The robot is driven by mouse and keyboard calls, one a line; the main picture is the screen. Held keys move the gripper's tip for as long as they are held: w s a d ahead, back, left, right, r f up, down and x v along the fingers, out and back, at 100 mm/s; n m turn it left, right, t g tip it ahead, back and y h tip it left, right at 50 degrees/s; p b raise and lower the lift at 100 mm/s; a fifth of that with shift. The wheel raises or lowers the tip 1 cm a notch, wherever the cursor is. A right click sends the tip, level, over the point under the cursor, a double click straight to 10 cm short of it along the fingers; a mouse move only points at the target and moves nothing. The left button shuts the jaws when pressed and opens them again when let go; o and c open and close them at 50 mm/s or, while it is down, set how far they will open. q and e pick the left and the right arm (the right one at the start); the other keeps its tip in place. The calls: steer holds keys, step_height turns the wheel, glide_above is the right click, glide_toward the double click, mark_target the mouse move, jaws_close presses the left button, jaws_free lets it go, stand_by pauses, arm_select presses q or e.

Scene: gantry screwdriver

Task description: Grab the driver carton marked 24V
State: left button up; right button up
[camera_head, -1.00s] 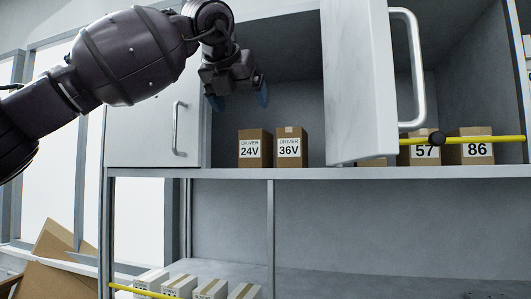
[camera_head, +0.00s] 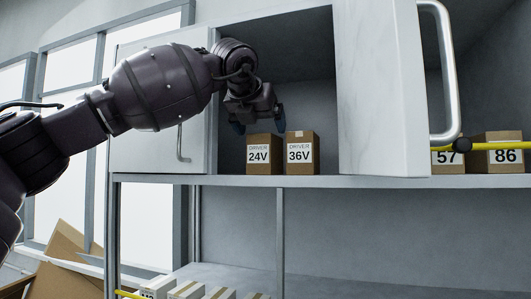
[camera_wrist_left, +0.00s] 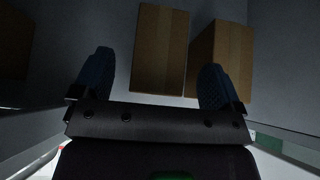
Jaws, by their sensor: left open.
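The brown driver carton marked 24V (camera_head: 258,156) stands upright on the upper cabinet shelf, left of the carton marked 36V (camera_head: 300,153). My left gripper (camera_head: 259,121) is open and empty, its blue fingertips just above and either side of the 24V carton's top in the head view. In the left wrist view a carton (camera_wrist_left: 160,50) lies ahead, between the lines of the two spread fingers (camera_wrist_left: 156,82); by its place it is the 24V one. The other carton (camera_wrist_left: 222,55) is partly behind the right finger. No labels show there. My right gripper is out of view.
An open white door (camera_head: 380,90) with a metal handle stands right of the cartons. A closed door (camera_head: 150,150) is at left. Cartons marked 57 (camera_head: 447,157) and 86 (camera_head: 503,156) stand further right behind a yellow bar (camera_head: 490,147). White boxes are below.

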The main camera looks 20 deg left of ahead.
arm_select(q)
steer(key=p+x, duration=0.1)
steer(key=x, duration=0.2)
steer(key=shift+w+f, duration=0.2)
steer(key=shift+w, duration=0.1)
steer(key=c, duration=1.1)
steer(key=shift+c, duration=0.4)
steer(key=shift+r, duration=0.15)
